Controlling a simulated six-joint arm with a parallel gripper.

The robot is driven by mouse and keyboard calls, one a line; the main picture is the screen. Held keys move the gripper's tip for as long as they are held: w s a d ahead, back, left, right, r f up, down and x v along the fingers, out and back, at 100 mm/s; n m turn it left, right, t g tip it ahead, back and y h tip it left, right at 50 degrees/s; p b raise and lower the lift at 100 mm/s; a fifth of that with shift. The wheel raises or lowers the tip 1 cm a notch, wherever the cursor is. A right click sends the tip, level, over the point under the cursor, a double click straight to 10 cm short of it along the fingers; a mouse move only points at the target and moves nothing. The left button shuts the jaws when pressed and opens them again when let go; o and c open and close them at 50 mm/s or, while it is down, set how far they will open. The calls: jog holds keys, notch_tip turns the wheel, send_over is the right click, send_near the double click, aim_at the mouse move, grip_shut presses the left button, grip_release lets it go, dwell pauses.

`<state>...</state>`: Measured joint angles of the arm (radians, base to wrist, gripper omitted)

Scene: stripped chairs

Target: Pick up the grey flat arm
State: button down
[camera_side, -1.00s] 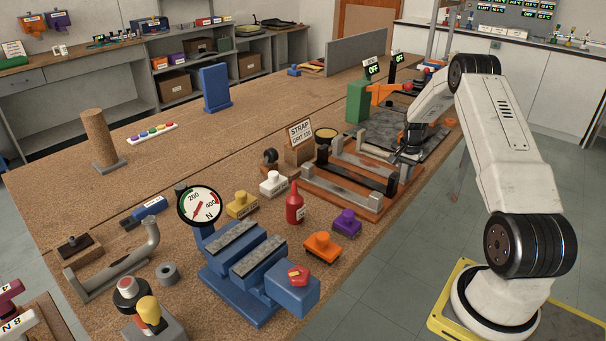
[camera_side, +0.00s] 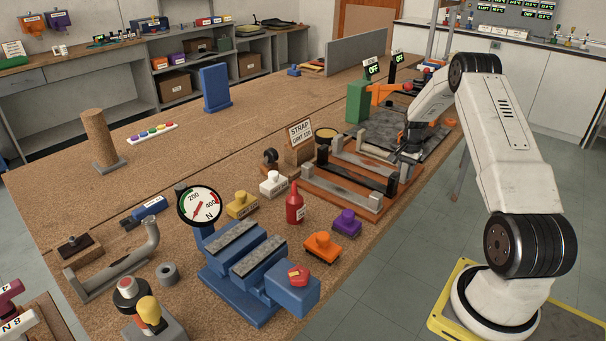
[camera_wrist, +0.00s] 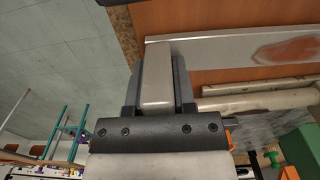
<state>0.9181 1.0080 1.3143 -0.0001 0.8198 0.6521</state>
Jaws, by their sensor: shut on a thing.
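The grey flat arm (camera_wrist: 215,53) is a pale bar with a reddish worn patch, seen in the wrist view above orange-brown wood. Its light grey upturned end (camera_wrist: 157,78) stands between the dark jaws of my gripper (camera_wrist: 156,85), which are shut on it. In the side view my gripper (camera_side: 409,150) is low at the right end of the wooden rack (camera_side: 374,213), which carries several bars. My wrist partly hides the grasp there, and I cannot tell whether the arm is clear of the rack.
A black bar (camera_side: 350,171) lies across the rack. A rounded pale bar (camera_wrist: 260,98) runs close beside my jaws. A green block (camera_side: 357,102) and a STRAP sign (camera_side: 300,131) stand nearby. A blue clamp stand (camera_side: 232,285) is at the front.

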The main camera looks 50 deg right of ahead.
jog(key=shift+w+d+r, duration=0.1)
jog(key=shift+r, duration=0.7)
jog(key=s+a+r, duration=1)
jog(key=r, duration=0.1)
jog(key=shift+r, duration=0.1)
dwell(0.5)
